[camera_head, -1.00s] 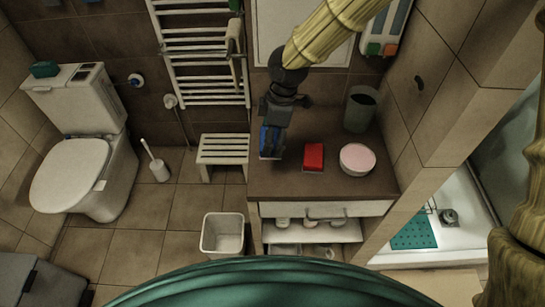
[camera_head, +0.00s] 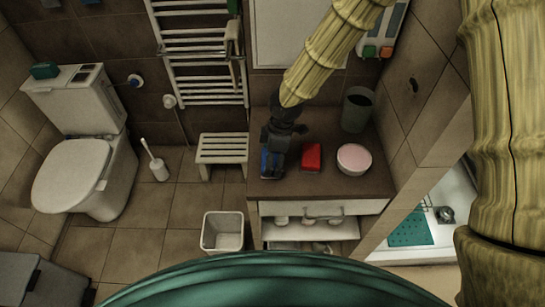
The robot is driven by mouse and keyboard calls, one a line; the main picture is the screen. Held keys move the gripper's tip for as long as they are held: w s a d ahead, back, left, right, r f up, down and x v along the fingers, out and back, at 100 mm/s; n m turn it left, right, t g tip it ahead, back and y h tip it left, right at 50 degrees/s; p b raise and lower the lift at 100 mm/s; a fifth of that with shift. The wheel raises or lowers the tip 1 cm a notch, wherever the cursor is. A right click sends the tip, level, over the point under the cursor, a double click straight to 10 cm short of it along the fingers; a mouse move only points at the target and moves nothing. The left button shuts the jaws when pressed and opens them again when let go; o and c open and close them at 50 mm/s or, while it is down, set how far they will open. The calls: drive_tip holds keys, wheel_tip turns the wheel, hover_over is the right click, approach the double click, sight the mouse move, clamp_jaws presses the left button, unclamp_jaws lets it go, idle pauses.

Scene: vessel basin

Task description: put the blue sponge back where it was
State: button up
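My gripper (camera_head: 271,172) points down over the left part of the brown counter (camera_head: 330,187). Blue patches of the blue sponge (camera_head: 265,162) show on both sides of a dark finger, and the gripper looks shut on it. The fingers hide much of the sponge. I cannot tell whether the sponge touches the counter. A red block (camera_head: 311,157) lies on the counter just right of the gripper, apart from it.
A round container with a pink top (camera_head: 354,159) stands right of the red block, with a grey-green cup (camera_head: 357,109) behind it. A white stool (camera_head: 222,150) and a bin (camera_head: 222,232) stand left of the counter. The counter's front strip is clear.

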drive_tip(key=o, duration=0.9)
drive_tip(key=shift+f, duration=0.1)
drive_tip(key=shift+c, duration=0.2)
wheel_tip(320, 180, up, 12)
drive_tip(key=d+b, duration=0.1)
drive_tip(key=b, duration=0.1)
drive_tip(key=shift+d, duration=0.4)
